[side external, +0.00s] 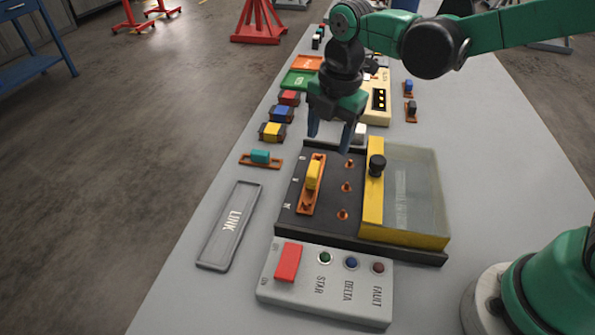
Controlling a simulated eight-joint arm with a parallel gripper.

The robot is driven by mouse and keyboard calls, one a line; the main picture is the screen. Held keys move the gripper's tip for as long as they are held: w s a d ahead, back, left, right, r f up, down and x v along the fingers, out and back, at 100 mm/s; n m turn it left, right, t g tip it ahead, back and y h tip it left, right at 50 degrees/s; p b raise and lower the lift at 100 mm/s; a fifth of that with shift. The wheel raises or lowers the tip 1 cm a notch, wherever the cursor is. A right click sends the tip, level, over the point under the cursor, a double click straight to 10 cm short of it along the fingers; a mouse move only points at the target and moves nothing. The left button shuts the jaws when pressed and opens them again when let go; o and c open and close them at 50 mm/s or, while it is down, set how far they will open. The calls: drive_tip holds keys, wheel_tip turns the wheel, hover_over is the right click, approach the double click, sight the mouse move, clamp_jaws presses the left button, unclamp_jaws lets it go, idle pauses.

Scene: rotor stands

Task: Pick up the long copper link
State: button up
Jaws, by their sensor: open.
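A long copper link (304,205) with a yellow grip (313,175) lies lengthwise on the left side of the black terminal base (326,215). Several bare copper studs (346,187) stand in a row to its right. My gripper (332,138) hangs above the far edge of the base, beyond the link. Its two blue-grey fingers point down and are apart, with nothing seen between them. A shorter copper link with a teal grip (260,157) lies on the table left of the base.
A clear cover with a yellow edge (374,205) and black knob sits at the base's right. An empty grey LINK tray (229,226) lies left. A switch box (325,285) stands in front. Coloured blocks (282,115) and small links with blue and black grips (410,109) lie beyond.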

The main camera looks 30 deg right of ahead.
sight(313, 168)
drive_tip(key=n, duration=0.1)
drive_tip(key=a+f+n, duration=0.1)
drive_tip(key=n, duration=0.1)
drive_tip(key=w+f+n+g, duration=0.1)
drive_tip(key=shift+a+f, duration=0.25)
drive_tip(key=shift+a, duration=0.15)
drive_tip(key=shift+n, duration=0.3)
drive_tip(key=shift+f, duration=2.75)
clamp_jaws()
